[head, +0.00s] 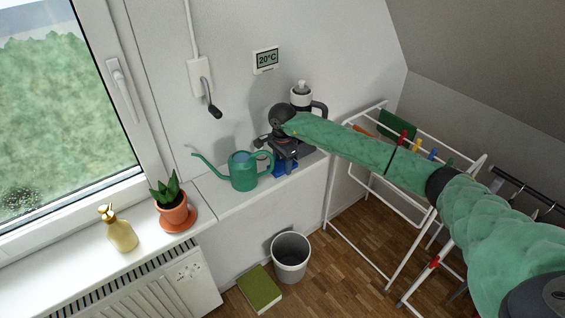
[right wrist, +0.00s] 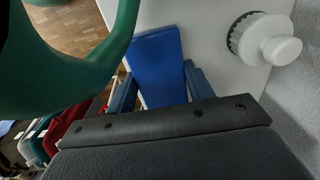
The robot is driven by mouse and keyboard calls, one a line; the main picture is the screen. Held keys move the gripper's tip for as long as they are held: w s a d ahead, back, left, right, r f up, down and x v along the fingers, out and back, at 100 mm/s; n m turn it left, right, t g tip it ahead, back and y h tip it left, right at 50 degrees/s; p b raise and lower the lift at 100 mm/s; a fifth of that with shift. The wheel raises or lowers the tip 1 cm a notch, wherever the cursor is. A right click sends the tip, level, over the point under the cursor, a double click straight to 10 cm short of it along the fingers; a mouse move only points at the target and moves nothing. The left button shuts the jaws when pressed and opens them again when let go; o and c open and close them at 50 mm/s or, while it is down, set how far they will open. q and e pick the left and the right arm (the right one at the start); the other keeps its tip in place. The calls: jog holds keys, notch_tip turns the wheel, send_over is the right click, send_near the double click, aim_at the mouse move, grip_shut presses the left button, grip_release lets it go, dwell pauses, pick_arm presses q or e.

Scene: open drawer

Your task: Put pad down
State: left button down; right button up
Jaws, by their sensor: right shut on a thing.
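The blue pad (head: 287,168) is at the right part of the white ledge, mostly covered by my right gripper (head: 286,165) in the head view. In the right wrist view the pad (right wrist: 160,62) stretches out between the two fingers of the right gripper (right wrist: 160,88), which is shut on it. I cannot tell whether the pad touches the ledge. My left gripper is not in view.
A green watering can (head: 243,171) stands close left of the gripper. A white-lidded jug (head: 301,96) stands behind it. A drying rack (head: 345,225) is to the right. A potted plant (head: 174,208) and soap bottle (head: 118,230) stand further left.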

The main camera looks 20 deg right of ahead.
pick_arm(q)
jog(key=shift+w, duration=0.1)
pick_arm(e)
jog(key=shift+f, duration=0.1)
jog(key=o, duration=0.9)
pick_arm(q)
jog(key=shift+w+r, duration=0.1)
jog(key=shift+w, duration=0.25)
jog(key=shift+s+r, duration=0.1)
